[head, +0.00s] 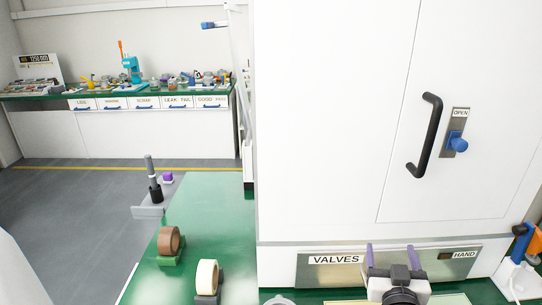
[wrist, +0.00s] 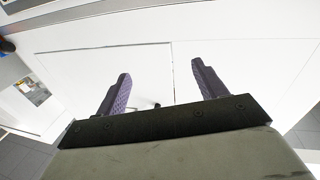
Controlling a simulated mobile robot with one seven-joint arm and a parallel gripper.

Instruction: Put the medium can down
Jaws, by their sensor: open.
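My gripper (head: 391,256) is at the bottom right of the head view, in front of the valve panel of the white press cabinet. Its two purple fingers stand wide apart with nothing between them. The wrist view shows the same open fingers (wrist: 160,78) against a white surface. I cannot make out a medium can in either view. A grey round thing (head: 279,300) is cut off by the bottom edge of the head view, left of my gripper, and I cannot tell what it is.
The white cabinet (head: 330,120) has a black handle (head: 424,135) and a blue knob (head: 456,143). Brown (head: 168,240) and cream (head: 206,277) tape rolls stand on the green bench (head: 215,210). A cluttered bench (head: 150,90) stands far back.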

